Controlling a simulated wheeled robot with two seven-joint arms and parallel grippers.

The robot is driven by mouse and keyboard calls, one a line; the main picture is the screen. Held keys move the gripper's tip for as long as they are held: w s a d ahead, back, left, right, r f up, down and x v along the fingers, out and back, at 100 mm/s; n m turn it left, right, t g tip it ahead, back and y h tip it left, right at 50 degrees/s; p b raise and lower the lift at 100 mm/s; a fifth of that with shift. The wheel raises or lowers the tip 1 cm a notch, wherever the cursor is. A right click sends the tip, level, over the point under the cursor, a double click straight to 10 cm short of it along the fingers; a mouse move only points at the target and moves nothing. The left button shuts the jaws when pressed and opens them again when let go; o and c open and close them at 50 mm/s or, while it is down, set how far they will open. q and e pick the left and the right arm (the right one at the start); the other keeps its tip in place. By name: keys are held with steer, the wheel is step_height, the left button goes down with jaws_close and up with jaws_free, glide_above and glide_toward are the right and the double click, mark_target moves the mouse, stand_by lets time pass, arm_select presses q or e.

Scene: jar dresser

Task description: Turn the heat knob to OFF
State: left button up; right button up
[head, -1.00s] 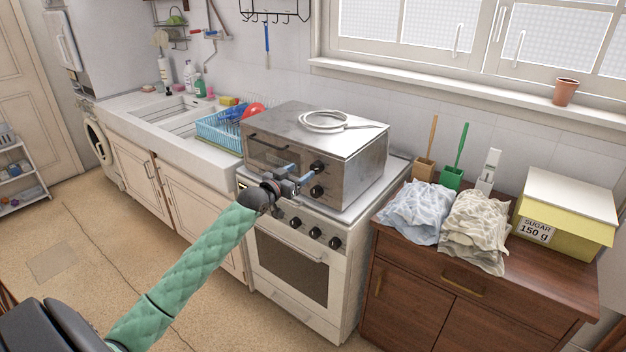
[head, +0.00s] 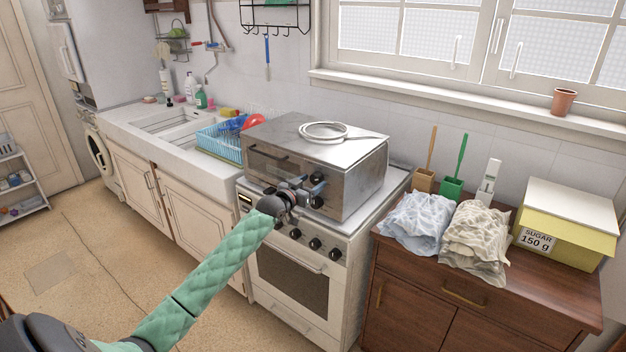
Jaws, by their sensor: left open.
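A metal toaster oven (head: 362,175) sits on top of the white stove. It has an upper dark knob (head: 317,177) and a lower dark knob (head: 317,202) at the right of its front. The labels are too small to read, so I cannot tell which is the heat knob or where it points. I cannot tell whether a finger touches a knob. My right gripper is not in view.
The white stove (head: 292,278) has several knobs of its own below my left gripper. A coiled white cable (head: 325,131) lies on the oven. A blue dish rack (head: 215,139) is to the left; a wooden dresser (head: 415,292) with cloths and a sugar box (head: 560,240) is to the right.

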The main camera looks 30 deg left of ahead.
arm_select(q)
steer(key=shift+w, duration=0.6)
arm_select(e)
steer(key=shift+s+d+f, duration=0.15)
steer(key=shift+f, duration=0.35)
arm_select(q)
steer(key=c, duration=1)
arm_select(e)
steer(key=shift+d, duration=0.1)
